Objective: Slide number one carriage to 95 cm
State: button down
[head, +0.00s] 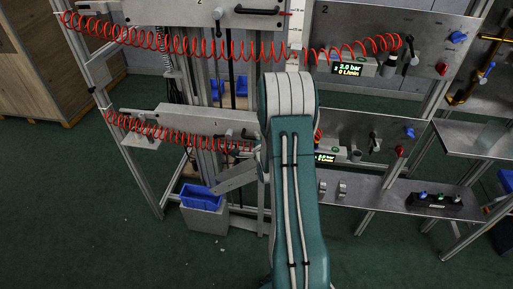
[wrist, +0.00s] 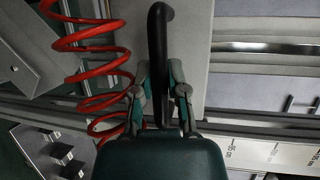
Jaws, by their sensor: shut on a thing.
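In the wrist view my gripper (wrist: 162,97) is shut on a black bent handle (wrist: 159,35). The handle stands in front of a light grey plate (wrist: 192,60), which seems to be part of the carriage. My arm hides my gripper and the right end of the lower carriage there. A white scale strip (wrist: 265,150) with small markings shows in the wrist view; its reading is unclear.
A red coiled hose (wrist: 92,45) hangs close left of my gripper; the lower hose (head: 170,138) runs along the carriage in the head view. A lower shelf (head: 365,195) with fittings is right of my arm. Green floor in front is clear.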

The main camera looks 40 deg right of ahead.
notch_tip(320, 180, up, 9)
jog(key=shift+w+a+r, duration=0.1)
dwell(0.3)
jog(key=c, duration=0.6)
grip_release()
jog(key=shift+c, duration=0.2)
jog(key=shift+a, duration=0.1)
jog(key=shift+s, duration=0.25)
jog(key=v, duration=1.1)
jog(key=shift+s+a, duration=0.2)
